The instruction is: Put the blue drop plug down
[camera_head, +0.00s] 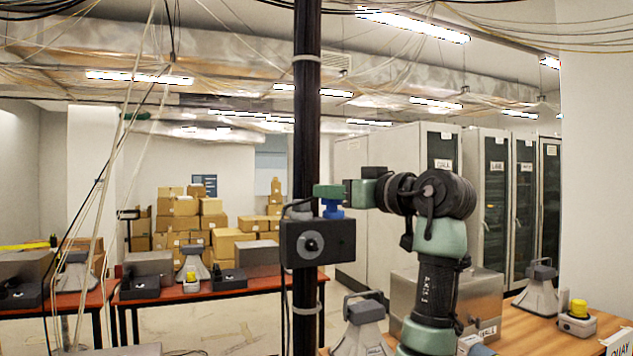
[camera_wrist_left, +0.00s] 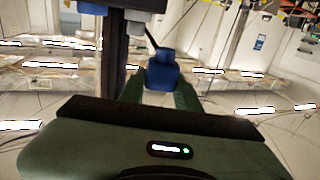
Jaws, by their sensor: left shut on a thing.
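The blue drop plug (camera_head: 333,212) shows just under my left gripper (camera_head: 330,191) in the head view, at the top of a black box (camera_head: 318,243) on a dark pole. I cannot tell whether the plug touches the box. In the left wrist view the plug (camera_wrist_left: 162,72) sits between the two green fingers of my left gripper (camera_wrist_left: 160,90), which is shut on it. The plug's lower part is hidden in the head view. My right gripper is in neither view.
The dark pole (camera_head: 306,120) stands upright in front of me. A wooden table (camera_head: 612,322) at right carries grey horn-shaped units and a yellow-topped device (camera_head: 578,309). Red tables (camera_head: 205,294) stand at left. Grey cabinets (camera_head: 438,145) and stacked cartons (camera_head: 228,243) are behind. Cables hang overhead.

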